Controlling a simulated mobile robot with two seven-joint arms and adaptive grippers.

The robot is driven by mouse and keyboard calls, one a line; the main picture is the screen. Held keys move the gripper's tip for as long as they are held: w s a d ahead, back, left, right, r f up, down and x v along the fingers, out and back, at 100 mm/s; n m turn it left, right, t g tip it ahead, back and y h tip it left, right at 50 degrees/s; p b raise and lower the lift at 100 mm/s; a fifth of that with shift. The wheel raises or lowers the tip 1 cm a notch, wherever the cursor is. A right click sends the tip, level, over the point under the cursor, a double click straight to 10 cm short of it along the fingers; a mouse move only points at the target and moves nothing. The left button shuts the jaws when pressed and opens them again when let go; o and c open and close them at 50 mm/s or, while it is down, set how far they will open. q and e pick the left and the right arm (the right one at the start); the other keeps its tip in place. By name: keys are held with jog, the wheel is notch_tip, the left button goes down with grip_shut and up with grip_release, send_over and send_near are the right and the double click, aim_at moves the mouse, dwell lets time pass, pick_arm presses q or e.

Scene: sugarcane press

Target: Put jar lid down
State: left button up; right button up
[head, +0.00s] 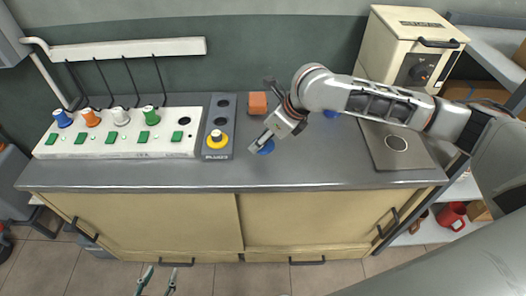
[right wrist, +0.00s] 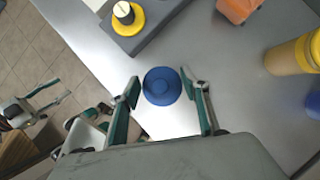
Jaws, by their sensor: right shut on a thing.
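The blue round jar lid (right wrist: 162,86) with a raised knob is between the two fingers of my right gripper (right wrist: 162,108), which is shut on it. In the head view the lid (head: 266,148) shows below the fingertips of my right gripper (head: 268,140), low over the grey worktop (head: 330,176). I cannot tell whether it touches the surface. A yellowish jar (right wrist: 290,57) stands at the right in the right wrist view. My left gripper (head: 157,280) is open and empty at the bottom of the head view, in front of the cabinet.
An orange block (head: 258,103) lies behind the lid. A grey box with a yellow-ringed knob (head: 217,140) and a white panel with coloured spools (head: 120,148) are to the left. A blue thing (head: 330,114) is partly behind my right arm. The worktop's front strip is clear.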

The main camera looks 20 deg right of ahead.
aim_at(266, 147)
jog(key=shift+f+b, duration=0.35)
jog(key=shift+f, duration=2.35)
jog(key=shift+f, duration=0.15)
jog(key=o, duration=0.8)
jog(key=shift+r, duration=0.25)
jog(key=p+v, duration=0.1)
jog(key=v, duration=1.1)
jog(key=shift+p, duration=0.35)
jog(key=shift+f, duration=0.1)
